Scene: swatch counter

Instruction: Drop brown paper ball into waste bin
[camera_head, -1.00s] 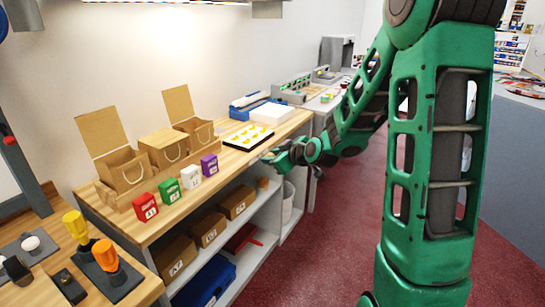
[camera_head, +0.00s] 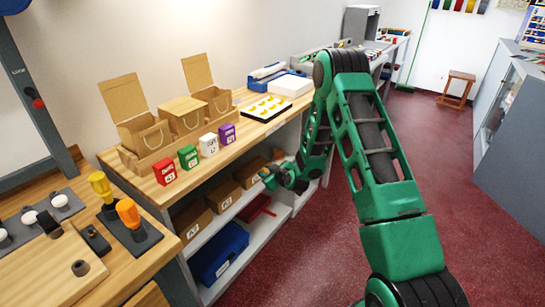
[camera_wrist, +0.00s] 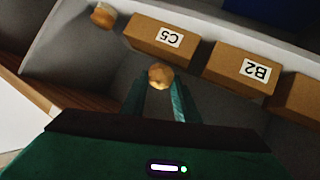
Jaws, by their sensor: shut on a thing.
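In the wrist view the brown paper ball (camera_wrist: 160,75) sits between the tips of my two fingers. My gripper (camera_wrist: 159,90) is shut on it. In the head view my gripper (camera_head: 267,178) is in front of the open shelving under the counter, near its upper shelf. The ball is too small to make out clearly there. I cannot make out the waste bin in either present view; my arm covers part of the shelving's far end.
Cardboard boxes labelled C5 (camera_wrist: 160,38) and B2 (camera_wrist: 240,68) stand on the shelf close to the gripper. Another small brown object (camera_wrist: 103,16) is at the upper left. A blue bin (camera_head: 219,252) is on the lower shelf. The red floor (camera_head: 300,262) beside the counter is clear.

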